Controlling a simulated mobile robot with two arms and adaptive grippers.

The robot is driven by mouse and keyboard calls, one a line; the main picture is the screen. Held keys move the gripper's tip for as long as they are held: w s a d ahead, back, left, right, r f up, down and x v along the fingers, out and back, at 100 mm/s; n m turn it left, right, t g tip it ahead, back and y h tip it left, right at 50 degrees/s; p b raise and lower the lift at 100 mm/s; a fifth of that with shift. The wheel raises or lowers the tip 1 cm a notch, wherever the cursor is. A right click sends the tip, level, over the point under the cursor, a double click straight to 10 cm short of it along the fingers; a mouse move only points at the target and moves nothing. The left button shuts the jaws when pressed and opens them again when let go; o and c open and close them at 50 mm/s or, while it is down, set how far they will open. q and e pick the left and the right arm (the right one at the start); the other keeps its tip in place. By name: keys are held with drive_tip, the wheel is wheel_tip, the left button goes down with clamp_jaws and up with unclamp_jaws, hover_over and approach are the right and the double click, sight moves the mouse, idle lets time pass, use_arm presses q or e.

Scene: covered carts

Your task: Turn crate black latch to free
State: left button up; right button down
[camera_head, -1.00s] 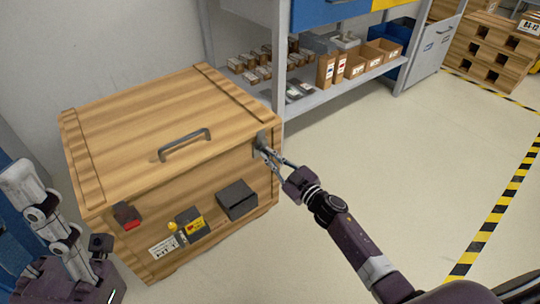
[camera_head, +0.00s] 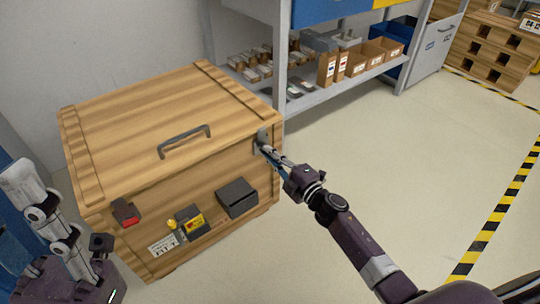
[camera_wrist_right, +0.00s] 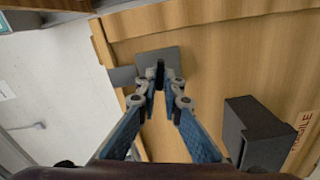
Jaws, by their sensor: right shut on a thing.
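The wooden crate (camera_head: 130,110) stands at the left in the head view, its lid down and a grey handle (camera_head: 185,141) on top. Its dark latch (camera_head: 262,136) is on the front face near the upper right corner. In the right wrist view the latch shows as a grey plate (camera_wrist_right: 170,56) with a black piece between my fingertips. My right gripper (camera_head: 268,151) is shut on the latch (camera_wrist_right: 159,73), reaching it from the front right. Parts of my left arm show at the lower left; whether its gripper is open or shut is unclear.
A dark box (camera_head: 237,198) sticks out of the crate's front below the latch. A yellow-labelled box (camera_head: 190,222) and a red-marked piece (camera_head: 126,213) are farther left. A shelf (camera_head: 325,93) with cartons stands behind the crate. The floor (camera_head: 420,170) at the right is clear.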

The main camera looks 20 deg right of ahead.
drive_tip(key=shift+f+n, duration=0.1)
drive_tip(key=shift+n, duration=0.6)
drive_tip(key=c, duration=2.1)
unclamp_jaws()
drive_tip(key=shift+s, duration=0.1)
drive_tip(key=v, duration=1.2)
